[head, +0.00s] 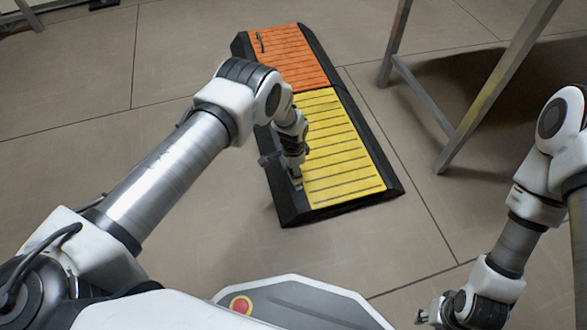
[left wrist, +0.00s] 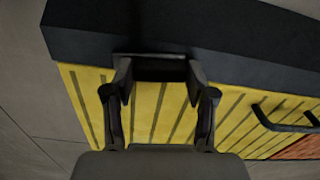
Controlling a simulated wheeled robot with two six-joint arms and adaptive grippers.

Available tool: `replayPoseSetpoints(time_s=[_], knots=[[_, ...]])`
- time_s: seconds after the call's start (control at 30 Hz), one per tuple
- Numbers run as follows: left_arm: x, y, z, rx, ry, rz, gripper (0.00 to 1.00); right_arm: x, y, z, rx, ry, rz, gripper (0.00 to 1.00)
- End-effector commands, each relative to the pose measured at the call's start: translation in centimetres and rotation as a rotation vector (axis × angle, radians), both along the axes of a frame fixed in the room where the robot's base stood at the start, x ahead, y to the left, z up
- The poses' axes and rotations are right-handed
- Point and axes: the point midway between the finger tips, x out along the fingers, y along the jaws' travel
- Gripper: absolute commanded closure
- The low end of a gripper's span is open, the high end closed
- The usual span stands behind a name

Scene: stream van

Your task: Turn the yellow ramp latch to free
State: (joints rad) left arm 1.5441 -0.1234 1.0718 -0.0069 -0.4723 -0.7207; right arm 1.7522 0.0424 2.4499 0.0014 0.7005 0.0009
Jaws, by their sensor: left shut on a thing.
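The yellow ramp (head: 345,150) lies on the floor in a black frame, its slatted yellow panel joined to an orange one. My left gripper (head: 297,180) reaches down to the near left edge of the yellow panel. In the left wrist view, my left gripper (left wrist: 160,75) is shut on a small dark piece at the border of yellow panel and black frame, apparently the ramp latch. The fingers mostly hide the latch, and its turn angle cannot be told. My right gripper (head: 428,317) is low at the right, away from the ramp; its fingers are too small to read.
The orange panel (head: 282,58) continues at the far end, with a small dark handle (head: 260,42). A dark handle (left wrist: 285,122) shows beside the gripper in the left wrist view. Metal table legs (head: 490,90) stand right of the ramp. Floor left of the ramp is clear.

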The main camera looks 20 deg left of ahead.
Motion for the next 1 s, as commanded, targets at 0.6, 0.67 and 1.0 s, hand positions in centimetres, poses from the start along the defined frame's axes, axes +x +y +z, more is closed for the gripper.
replayPoseSetpoints(time_s=[0.6,0.67,1.0], knots=[[-0.25,0.15,-0.17,0.000,0.004,-0.144,0.79,-0.02,0.01,0.26,0.000,0.001,0.001,0.60],[-0.26,0.16,-0.17,0.000,0.004,-0.144,0.79,-0.02,0.01,0.26,0.000,0.001,0.001,0.60],[-0.19,0.14,-0.11,0.000,0.003,-0.142,0.19,-0.02,0.01,0.27,0.000,0.000,0.001,0.60]])
